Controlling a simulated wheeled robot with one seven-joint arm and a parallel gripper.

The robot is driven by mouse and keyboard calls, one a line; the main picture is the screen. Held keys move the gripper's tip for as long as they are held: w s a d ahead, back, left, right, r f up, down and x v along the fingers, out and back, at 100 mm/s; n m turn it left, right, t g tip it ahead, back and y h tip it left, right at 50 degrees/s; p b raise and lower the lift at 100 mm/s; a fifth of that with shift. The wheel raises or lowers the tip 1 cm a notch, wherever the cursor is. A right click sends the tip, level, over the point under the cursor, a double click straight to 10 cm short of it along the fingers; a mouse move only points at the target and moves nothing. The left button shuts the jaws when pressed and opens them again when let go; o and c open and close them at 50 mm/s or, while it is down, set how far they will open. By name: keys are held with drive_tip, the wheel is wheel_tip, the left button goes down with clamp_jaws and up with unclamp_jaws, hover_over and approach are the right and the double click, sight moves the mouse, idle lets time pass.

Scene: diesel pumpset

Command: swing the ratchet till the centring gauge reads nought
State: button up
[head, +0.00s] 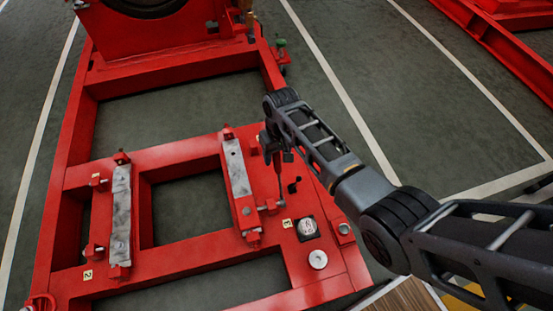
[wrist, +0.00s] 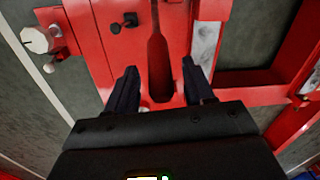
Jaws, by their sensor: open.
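The ratchet (head: 281,190) is a slim dark bar lying along the red frame, beside the right-hand grey pad; its far end is hidden by my gripper. In the wrist view its handle (wrist: 159,62) runs between the fingers of my gripper (wrist: 159,66). The fingers are open, with a gap on each side of the handle. In the head view my gripper (head: 278,156) is over the handle's far end. What seems to be the centring gauge (head: 308,228) is a pale round dial in a dark square housing on the frame; its reading is too small to make out.
Two grey pads, right (head: 237,172) and left (head: 121,215), lie across the red frame (head: 180,153) with bolts at their ends. A round metal cap (head: 318,259) sits near the dial. A dark knob (head: 293,186) stands just right of the ratchet. Grey floor surrounds the frame.

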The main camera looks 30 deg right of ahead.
drive_tip(key=shift+f, duration=0.7)
clamp_jaws()
